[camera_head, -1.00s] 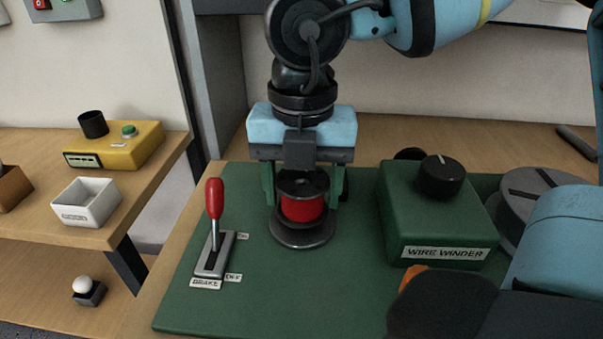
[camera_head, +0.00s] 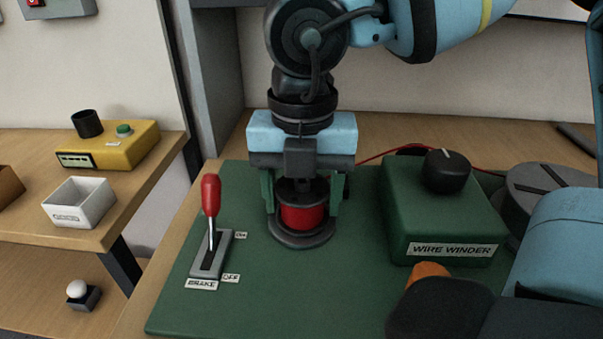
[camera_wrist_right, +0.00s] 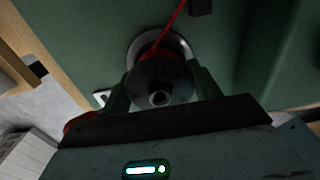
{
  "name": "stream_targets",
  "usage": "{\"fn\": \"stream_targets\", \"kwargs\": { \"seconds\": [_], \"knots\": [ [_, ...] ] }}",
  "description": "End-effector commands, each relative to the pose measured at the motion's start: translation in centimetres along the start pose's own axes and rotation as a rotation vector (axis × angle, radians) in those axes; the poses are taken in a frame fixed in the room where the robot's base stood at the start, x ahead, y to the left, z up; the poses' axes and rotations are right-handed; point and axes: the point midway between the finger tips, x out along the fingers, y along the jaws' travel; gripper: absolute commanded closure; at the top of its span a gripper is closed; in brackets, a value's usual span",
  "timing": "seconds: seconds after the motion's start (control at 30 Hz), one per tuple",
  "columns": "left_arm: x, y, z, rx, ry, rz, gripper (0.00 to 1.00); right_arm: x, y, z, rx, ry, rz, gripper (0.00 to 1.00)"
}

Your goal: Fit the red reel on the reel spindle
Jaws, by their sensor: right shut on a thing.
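The red reel (camera_head: 303,217) is upright, with dark flanges above and below its red winding. My right gripper (camera_head: 303,209) points down and is shut on it, one green finger on each side. The reel is directly over a dark round base disc (camera_head: 300,242) on the green board, with little or no gap visible. In the right wrist view the reel's dark top flange (camera_wrist_right: 160,76) shows a round centre hole, and a pale disc lies behind it. The spindle's shaft is hidden, so I cannot tell how far the reel is seated. My left gripper is not in view.
The green wire winder box (camera_head: 437,215) with a black knob stands to the right of the reel. A brake lever (camera_head: 211,215) with a red handle stands to the left. A thin red wire (camera_head: 385,153) runs behind the winder. The board's front middle is clear.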

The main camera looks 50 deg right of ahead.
Motion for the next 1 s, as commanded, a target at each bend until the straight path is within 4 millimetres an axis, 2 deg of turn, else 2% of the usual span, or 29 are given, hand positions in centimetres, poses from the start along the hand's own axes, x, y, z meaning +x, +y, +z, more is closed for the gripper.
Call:
{"fn": "stream_targets", "kwargs": {
  "seconds": [0.07,0.1,0.3,0.67,1.0],
  "knots": [
    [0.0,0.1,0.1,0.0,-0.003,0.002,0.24,-0.1,0.0,0.0,0.0,-0.001,0.001,0.74],
    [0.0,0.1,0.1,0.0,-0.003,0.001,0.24,-0.1,0.0,0.0,0.0,-0.001,0.001,0.37],
    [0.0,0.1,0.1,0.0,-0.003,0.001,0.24,-0.1,0.0,0.0,0.0,-0.001,0.001,0.13],
    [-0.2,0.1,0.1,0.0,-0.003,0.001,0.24,-0.3,0.0,0.0,0.0,0.0,-0.001,0.13],
    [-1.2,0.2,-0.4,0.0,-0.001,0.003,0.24,-2.6,0.0,0.0,0.001,-0.002,0.0,0.13]
  ]
}}
